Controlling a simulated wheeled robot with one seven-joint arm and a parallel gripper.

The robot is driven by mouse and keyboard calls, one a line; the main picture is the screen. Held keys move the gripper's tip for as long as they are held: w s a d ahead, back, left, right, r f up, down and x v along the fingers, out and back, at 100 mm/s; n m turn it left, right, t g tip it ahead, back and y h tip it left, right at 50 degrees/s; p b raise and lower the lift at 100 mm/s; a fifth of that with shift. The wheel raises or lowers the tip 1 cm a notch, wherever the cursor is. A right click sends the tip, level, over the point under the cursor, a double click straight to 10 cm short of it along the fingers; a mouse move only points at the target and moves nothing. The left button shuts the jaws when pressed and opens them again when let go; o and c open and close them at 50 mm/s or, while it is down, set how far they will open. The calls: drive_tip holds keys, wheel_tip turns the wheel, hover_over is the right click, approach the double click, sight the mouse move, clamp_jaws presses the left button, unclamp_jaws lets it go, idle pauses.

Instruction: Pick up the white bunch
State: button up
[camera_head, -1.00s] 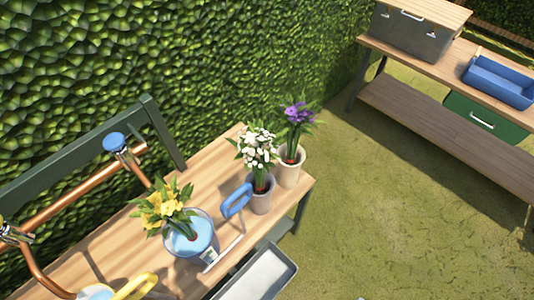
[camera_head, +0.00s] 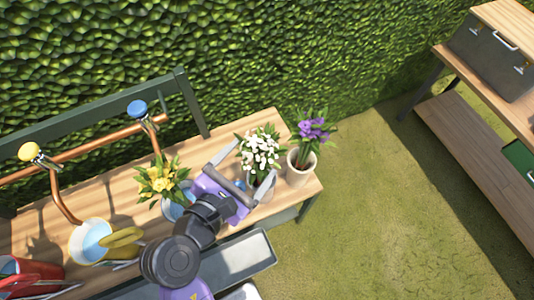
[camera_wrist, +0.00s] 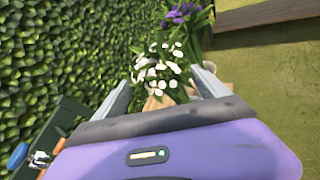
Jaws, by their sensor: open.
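The white bunch (camera_head: 261,149) has white blooms and green leaves and stands upright in a pot on the wooden table. In the wrist view the white bunch (camera_wrist: 163,68) is straight ahead, between the two grey fingers. My gripper (camera_head: 246,163) is open, with its fingers reaching towards the bunch from the left and front. It also shows in the wrist view (camera_wrist: 160,82). The gripper hides much of the white bunch's pot. I cannot tell whether the fingers touch the leaves or stems.
A purple bunch (camera_head: 312,131) in a white pot (camera_head: 300,173) stands close on the right. A yellow bunch (camera_head: 161,180) is to the left, beside copper pipes with taps. A hedge (camera_head: 290,50) rises behind; grass lies to the right.

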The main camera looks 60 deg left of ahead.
drive_tip(key=shift+f+p+x, duration=0.15)
drive_tip(key=shift+x, duration=1.6)
drive_tip(key=shift+f+p+x, duration=0.1)
drive_tip(key=shift+p+x, duration=0.05)
drive_tip(key=shift+x, duration=1.65)
drive_tip(key=shift+d+r, duration=0.1)
drive_tip(key=shift+d, duration=0.1)
clamp_jaws()
